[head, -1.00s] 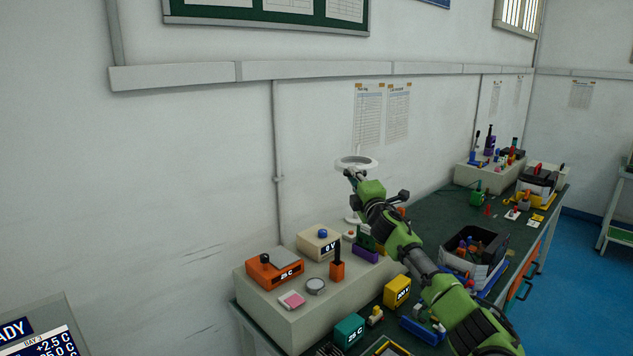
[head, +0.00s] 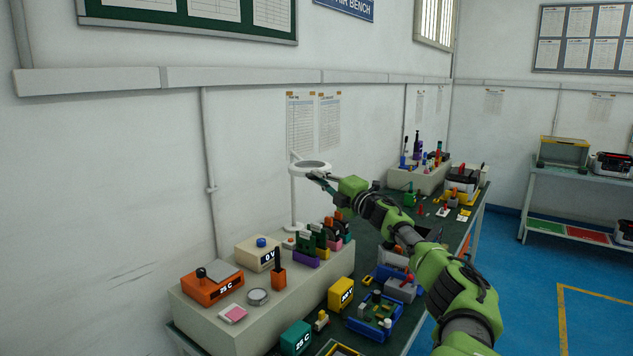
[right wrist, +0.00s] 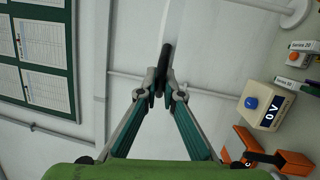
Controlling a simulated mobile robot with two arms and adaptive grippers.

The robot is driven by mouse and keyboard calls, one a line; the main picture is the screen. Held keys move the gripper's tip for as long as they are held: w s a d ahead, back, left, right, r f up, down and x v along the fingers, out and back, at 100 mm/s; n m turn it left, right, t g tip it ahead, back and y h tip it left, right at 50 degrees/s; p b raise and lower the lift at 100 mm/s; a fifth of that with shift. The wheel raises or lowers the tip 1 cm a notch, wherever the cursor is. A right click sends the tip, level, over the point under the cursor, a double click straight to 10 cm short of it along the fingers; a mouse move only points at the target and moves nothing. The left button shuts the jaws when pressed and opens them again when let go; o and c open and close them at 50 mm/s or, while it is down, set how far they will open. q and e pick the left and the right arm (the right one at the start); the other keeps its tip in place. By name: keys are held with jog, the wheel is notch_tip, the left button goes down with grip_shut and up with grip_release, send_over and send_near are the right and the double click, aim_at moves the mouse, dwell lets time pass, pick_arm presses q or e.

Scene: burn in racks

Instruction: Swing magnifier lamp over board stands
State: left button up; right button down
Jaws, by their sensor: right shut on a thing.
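The magnifier lamp has a white ring head (head: 310,166) on a thin white post (head: 293,206) at the back of the bench, by the wall. My right gripper (head: 315,177) is at the ring's near side. In the right wrist view its fingers (right wrist: 166,92) are shut on the lamp's dark handle (right wrist: 167,62). The board stands, one purple (head: 306,261) and others beside it, hold upright dark green boards (head: 305,242) on the raised shelf. The ring is higher than the stands and appears left of most of them; its exact overlap is unclear. My left gripper is out of view.
An orange meter (head: 212,289), a beige meter (head: 257,254) and an orange holder (head: 278,275) stand on the shelf left of the stands.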

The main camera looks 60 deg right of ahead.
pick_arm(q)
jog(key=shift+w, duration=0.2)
pick_arm(e)
jog(key=shift+r, duration=0.35)
jog(key=c, duration=2.3)
grip_release()
jog(key=shift+o, duration=0.7)
jog(key=shift+s, duration=0.2)
jog(key=shift+w+f, duration=0.15)
jog(key=shift+f, duration=0.05)
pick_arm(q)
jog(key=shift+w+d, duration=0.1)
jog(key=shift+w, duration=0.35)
